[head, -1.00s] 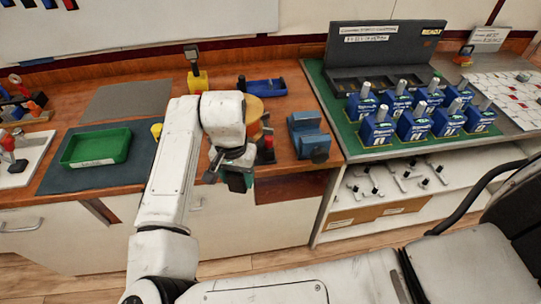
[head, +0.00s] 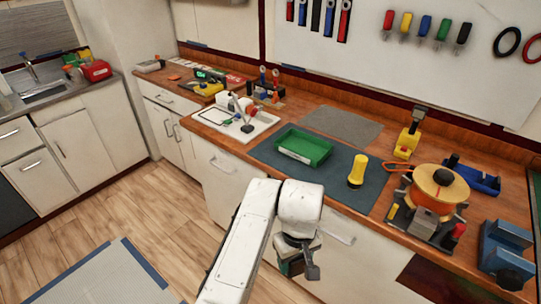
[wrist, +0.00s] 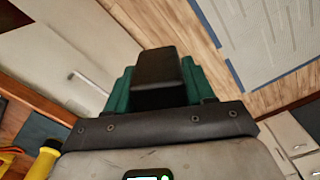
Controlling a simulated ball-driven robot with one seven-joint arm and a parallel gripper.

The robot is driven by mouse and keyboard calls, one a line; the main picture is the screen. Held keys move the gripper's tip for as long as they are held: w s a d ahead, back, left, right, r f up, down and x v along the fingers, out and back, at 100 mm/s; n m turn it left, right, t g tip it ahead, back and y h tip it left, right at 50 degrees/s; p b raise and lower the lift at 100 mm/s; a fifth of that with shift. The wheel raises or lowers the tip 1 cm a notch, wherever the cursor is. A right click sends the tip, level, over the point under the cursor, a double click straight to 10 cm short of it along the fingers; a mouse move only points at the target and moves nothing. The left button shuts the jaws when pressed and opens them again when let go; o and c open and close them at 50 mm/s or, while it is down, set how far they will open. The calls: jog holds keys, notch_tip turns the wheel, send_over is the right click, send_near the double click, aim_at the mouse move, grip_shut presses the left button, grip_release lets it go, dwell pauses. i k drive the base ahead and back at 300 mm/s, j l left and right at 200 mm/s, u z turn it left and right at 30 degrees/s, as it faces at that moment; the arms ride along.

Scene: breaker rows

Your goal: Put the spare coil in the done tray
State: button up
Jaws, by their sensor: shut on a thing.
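My gripper (head: 299,260) hangs in front of the bench, below the top's front edge. It is shut on a teal-green piece, which I take for the spare coil (head: 287,267). In the wrist view the coil (wrist: 121,93) shows on both sides of my gripper's dark finger (wrist: 157,78), which hides its middle. A green tray with a pale label (head: 303,147), seemingly the done tray, lies on the dark mat on the bench, beyond my gripper. It looks empty; its label is too small to read.
A yellow cylinder (head: 357,170) stands on the mat (head: 335,180) right of the tray. A winder with an orange drum (head: 440,188) and a blue vise (head: 506,250) stand further right. A white tray with tools (head: 235,122) is left. Floor (head: 165,215) at left is clear.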

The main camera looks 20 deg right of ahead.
aim_at(303, 150)
jog(key=i+l+u, duration=0.2)
jog(key=i+u, duration=0.15)
jog(key=i+l+u, duration=0.4)
jog(key=i, duration=0.15)
jog(key=i+l+u, duration=0.1)
jog(key=i+l, duration=0.7)
jog(key=i, duration=0.15)
